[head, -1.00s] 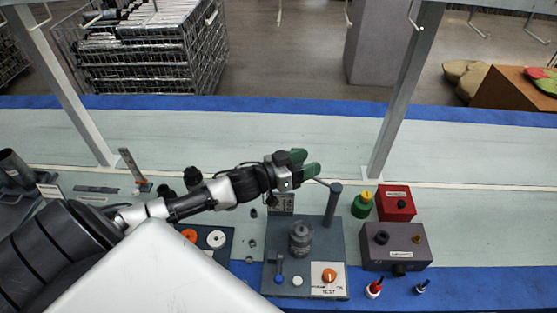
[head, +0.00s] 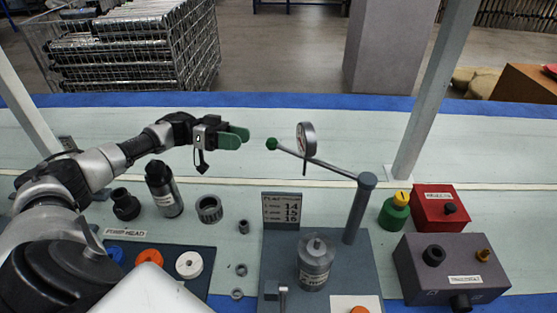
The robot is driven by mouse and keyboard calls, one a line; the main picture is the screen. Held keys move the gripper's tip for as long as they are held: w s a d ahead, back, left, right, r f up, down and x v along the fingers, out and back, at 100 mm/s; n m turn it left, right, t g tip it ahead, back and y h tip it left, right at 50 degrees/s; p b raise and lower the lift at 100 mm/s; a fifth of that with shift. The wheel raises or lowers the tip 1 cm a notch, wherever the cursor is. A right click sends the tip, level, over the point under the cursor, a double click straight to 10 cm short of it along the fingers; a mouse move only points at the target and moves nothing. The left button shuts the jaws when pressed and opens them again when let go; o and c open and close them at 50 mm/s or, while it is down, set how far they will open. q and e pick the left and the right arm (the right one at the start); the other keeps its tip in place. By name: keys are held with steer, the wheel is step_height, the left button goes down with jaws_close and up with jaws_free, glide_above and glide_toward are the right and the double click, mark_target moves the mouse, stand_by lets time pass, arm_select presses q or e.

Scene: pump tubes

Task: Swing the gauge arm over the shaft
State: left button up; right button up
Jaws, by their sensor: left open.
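The gauge arm (head: 330,165) is a thin rod on top of a grey post (head: 359,210) at the right of the test stand. It points left and back, with a green knob (head: 272,144) at its free end and a round dial gauge (head: 307,139) on it. The shaft seems to be the small tip (head: 315,243) on top of the grey cylindrical pump (head: 314,265); the arm is behind it, not over it. My left gripper (head: 243,137) has green fingers, is open and empty, and is just left of the knob, apart from it. My right gripper is not in view.
A card (head: 282,210) with numbers stands at the stand's back edge. A black bottle (head: 163,188), a dark ring (head: 209,208) and a parts tray (head: 205,286) are left. A green-yellow bottle (head: 395,213), red box (head: 440,207) and grey box (head: 452,270) are right.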

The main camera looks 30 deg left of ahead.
mark_target(275, 145)
arm_select(q)
steer(key=p+x, duration=0.1)
steer(key=x, duration=0.9)
steer(key=shift+d+f, duration=0.1)
steer(key=shift+d, duration=0.2)
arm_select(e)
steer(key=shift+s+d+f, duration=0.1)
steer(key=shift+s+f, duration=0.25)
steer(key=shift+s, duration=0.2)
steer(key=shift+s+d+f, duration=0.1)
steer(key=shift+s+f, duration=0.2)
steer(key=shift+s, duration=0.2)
arm_select(q)
jaws_close()
